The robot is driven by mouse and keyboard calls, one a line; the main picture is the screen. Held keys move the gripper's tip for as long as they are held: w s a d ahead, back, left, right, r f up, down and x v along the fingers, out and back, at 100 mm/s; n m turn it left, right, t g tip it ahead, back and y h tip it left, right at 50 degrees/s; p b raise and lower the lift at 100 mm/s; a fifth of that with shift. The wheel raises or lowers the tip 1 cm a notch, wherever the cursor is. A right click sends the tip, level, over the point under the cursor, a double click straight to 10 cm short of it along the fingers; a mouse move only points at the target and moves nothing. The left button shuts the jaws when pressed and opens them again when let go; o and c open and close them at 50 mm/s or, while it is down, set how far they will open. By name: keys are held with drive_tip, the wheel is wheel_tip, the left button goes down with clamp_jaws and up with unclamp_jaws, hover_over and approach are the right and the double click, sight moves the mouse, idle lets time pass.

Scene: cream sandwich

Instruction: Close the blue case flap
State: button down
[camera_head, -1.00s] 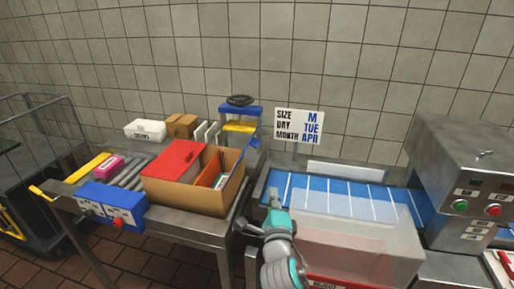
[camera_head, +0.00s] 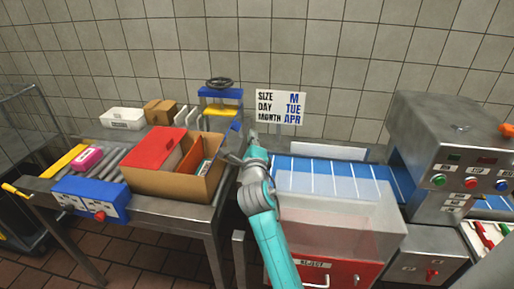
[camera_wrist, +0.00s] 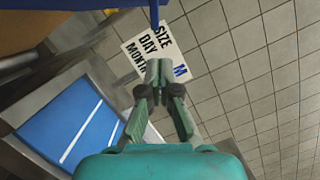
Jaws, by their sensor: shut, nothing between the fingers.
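The cardboard case (camera_head: 190,184) stands on the steel table at left. Its red flap (camera_head: 155,148) lies over the left part of the opening. The blue flap (camera_head: 234,130) sticks up and outward at the back right, leaving the right part of the opening uncovered. My gripper (camera_head: 229,158) is at the case's right side, just below the blue flap; its fingertips are small and hard to make out there. In the wrist view my gripper (camera_wrist: 158,66) is shut and empty, its tips just below a dark blue edge. Brown cardboard (camera_wrist: 50,30) shows at upper left.
A case sealer with a blue and yellow head (camera_head: 220,103) stands behind the case. A blue conveyor (camera_head: 325,178) with a clear-walled reject bin (camera_head: 340,222) is at right. The sign (camera_head: 280,107) stands behind. A gap separates the table and conveyor.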

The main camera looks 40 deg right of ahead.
drive_tip(key=shift+w+a+r, duration=0.6)
drive_tip(key=shift+w+a, duration=0.15)
drive_tip(key=shift+w, duration=0.15)
drive_tip(key=w+a+r+n, duration=0.1)
drive_tip(key=w+n, duration=0.1)
drive_tip(key=w+a+r+n, duration=0.2)
drive_tip(key=w+a+r+n+g+y, duration=0.1)
drive_tip(key=w+n, duration=0.1)
drive_tip(key=shift+a+r+n, duration=0.2)
drive_tip(key=shift+a+n, duration=0.15)
drive_tip(key=shift+n, duration=0.05)
drive_tip(key=shift+w+a+f+n+g+h, duration=0.15)
drive_tip(key=shift+w+a+f+n+g, duration=0.6)
drive_tip(key=shift+w+a+f+n, duration=1.2)
drive_tip(key=shift+w+a+f+n+g+h, duration=0.2)
drive_tip(key=shift+w+a+f+n+g, duration=0.9)
drive_tip(key=shift+w+n, duration=1.45)
drive_tip(key=shift+w+a+f+n+g+h, duration=0.15)
drive_tip(key=shift+w+a+f+n+g, duration=0.3)
drive_tip(key=shift+w+a+f+n, duration=1.75)
drive_tip(key=shift+s+d+r+n, duration=0.2)
drive_tip(key=shift+r+n, duration=0.1)
drive_tip(key=shift+r, duration=0.1)
